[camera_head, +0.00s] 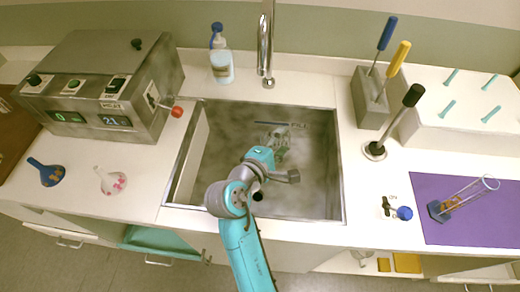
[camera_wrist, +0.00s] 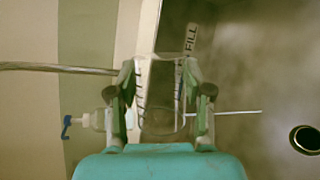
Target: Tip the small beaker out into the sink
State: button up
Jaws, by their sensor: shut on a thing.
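My gripper (camera_head: 272,142) is over the sink (camera_head: 312,178), inside its outline in the head view. In the wrist view my gripper (camera_wrist: 160,88) is shut on the small clear beaker (camera_wrist: 160,102), with a finger on either side of it. Dark graduation marks show on its wall. The beaker (camera_head: 279,132) is small and partly hidden by the gripper in the head view. I cannot tell its exact tilt or whether liquid is in it. The sink drain (camera_wrist: 305,139) is at the right in the wrist view.
The faucet (camera_head: 265,45) hangs at the sink's back edge, beside a soap bottle (camera_head: 221,66). A grey machine (camera_head: 105,85) stands left. A tool block (camera_head: 370,98) and black-knobbed lever (camera_head: 395,120) stand right. A cylinder (camera_head: 465,195) is on the purple mat (camera_head: 480,222).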

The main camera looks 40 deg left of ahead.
jog(key=shift+w+d+f+m+g+y, duration=0.15)
jog(key=shift+d+f+m+g+y, duration=0.1)
jog(key=shift+f+m+g+y, duration=0.25)
jog(key=shift+r, duration=0.1)
jog(key=shift+w+d+f+m+g, duration=0.3)
jog(key=shift+d+f+m, duration=0.1)
jog(key=shift+m, duration=0.3)
jog(key=shift+w+d+f+m+g+y, duration=0.2)
jog(key=shift+d+f+m+g+y, duration=0.3)
jog(key=shift+f+m+g+y, duration=0.35)
jog(key=shift+m+y, duration=0.25)
jog(key=shift+f, duration=0.1)
notch_tip(320, 180, down, 3)
jog(key=m+g+y, duration=0.1)
jog(key=m+y, duration=0.1)
jog(key=m, duration=0.1)
jog(key=shift+g+y, duration=0.35)
jog(key=shift+y, duration=0.05)
jog(key=shift+w+d, duration=0.1)
jog(key=shift+d, duration=0.05)
